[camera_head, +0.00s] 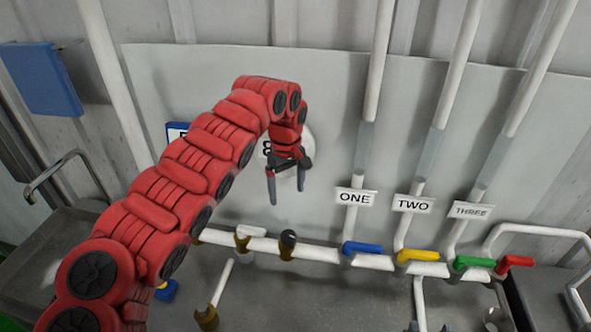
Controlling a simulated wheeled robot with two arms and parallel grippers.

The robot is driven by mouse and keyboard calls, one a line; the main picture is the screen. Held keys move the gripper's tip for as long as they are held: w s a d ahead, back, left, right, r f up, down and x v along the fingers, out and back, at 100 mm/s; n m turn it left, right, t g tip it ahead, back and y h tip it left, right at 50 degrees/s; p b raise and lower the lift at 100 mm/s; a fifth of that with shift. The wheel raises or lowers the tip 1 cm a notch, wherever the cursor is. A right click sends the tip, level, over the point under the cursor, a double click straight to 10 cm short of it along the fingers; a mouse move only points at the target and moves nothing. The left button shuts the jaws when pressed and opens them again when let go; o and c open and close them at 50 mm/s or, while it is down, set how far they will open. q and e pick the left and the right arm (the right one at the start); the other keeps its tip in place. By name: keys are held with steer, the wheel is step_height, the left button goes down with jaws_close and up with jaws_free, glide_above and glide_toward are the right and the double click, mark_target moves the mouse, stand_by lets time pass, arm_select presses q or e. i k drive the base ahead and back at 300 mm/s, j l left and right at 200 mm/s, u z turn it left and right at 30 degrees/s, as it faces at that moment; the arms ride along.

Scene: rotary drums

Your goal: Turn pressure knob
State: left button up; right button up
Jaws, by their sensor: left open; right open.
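My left gripper (286,190) hangs in front of the grey wall panel, fingers apart and pointing down, with nothing between them. Just behind it is a round white gauge or dial (312,140), mostly hidden by my arm and gripper. A blue-edged sign (176,131) left of it is partly covered by my arm. Below the gripper, a dark-topped knob (288,238) stands on the white horizontal pipe, apart from the fingers. A brass-coloured fitting (243,241) sits left of it. I cannot tell which part is the pressure knob. My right gripper is not in view.
Vertical pipes labelled ONE (355,197), TWO (413,204) and THREE (471,210) rise at the right. Blue (362,248), yellow (417,255), green (473,263) and red (515,263) handles line the lower pipe. A metal rail (545,231) stands at far right.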

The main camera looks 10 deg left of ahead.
mark_target(288, 238)
steer(key=k, duration=1)
